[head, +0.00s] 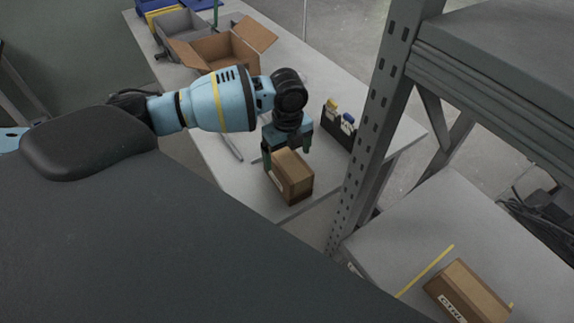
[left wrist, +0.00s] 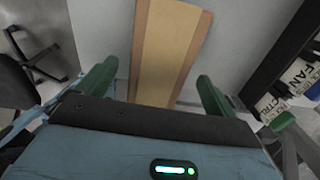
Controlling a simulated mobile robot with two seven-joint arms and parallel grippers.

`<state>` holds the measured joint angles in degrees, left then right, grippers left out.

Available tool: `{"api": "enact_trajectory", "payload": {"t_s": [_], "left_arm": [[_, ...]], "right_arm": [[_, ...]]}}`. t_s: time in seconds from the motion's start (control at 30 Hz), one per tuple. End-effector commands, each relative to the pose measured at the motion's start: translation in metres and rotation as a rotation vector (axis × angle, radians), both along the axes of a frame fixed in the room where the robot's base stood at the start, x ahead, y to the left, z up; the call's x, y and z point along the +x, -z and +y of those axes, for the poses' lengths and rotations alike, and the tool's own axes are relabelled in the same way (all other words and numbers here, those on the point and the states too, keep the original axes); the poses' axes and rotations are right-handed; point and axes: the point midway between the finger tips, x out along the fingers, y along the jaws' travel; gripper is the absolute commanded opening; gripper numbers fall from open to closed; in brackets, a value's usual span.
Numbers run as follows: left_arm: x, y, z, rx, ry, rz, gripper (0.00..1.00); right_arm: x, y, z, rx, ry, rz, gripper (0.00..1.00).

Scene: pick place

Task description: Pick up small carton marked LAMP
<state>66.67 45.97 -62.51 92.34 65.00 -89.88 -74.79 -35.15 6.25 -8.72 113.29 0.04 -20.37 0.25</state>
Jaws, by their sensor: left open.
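A small brown carton (head: 296,187) stands on the grey table near its front edge. A white label shows on its left side, but I cannot read it. My left gripper (head: 287,153) is open at the top of this carton, pointing down, with one finger on each side. In the left wrist view, the carton (left wrist: 170,50) with its lighter tape strip lies between and beyond the open green fingers (left wrist: 155,90). Whether the fingers touch it I cannot tell. My right gripper is not in view.
A black holder (head: 339,127) with labelled items stands right of the carton. An open cardboard box (head: 222,50) and a grey bin (head: 180,28) stand farther back. A metal shelf post (head: 378,110) rises to the right. Another labelled carton (head: 466,289) lies on the lower right surface.

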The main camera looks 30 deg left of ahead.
Motion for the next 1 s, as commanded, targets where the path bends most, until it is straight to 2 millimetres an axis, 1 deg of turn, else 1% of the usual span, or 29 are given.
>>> {"api": "enact_trajectory", "payload": {"t_s": [0.1,0.23,0.33,0.53,0.57,1.0], "left_arm": [[-0.002,0.018,0.0,0.0,0.0,0.002,0.93],[-0.002,0.032,0.0,0.0,0.0,0.001,0.93],[-0.002,0.036,0.0,0.0,0.0,0.0,0.93],[-0.002,0.036,0.0,0.0,0.001,0.0,0.93],[-0.002,0.036,0.0,0.0,0.001,0.0,0.9],[-0.002,0.036,0.0,-0.001,0.0,0.0,0.33]], "right_arm": [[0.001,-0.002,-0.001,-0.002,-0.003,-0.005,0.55],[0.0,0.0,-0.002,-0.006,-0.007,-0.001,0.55],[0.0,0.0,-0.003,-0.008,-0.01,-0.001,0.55],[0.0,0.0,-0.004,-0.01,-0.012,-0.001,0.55],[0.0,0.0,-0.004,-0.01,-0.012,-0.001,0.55],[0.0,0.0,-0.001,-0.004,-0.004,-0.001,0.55]]}}
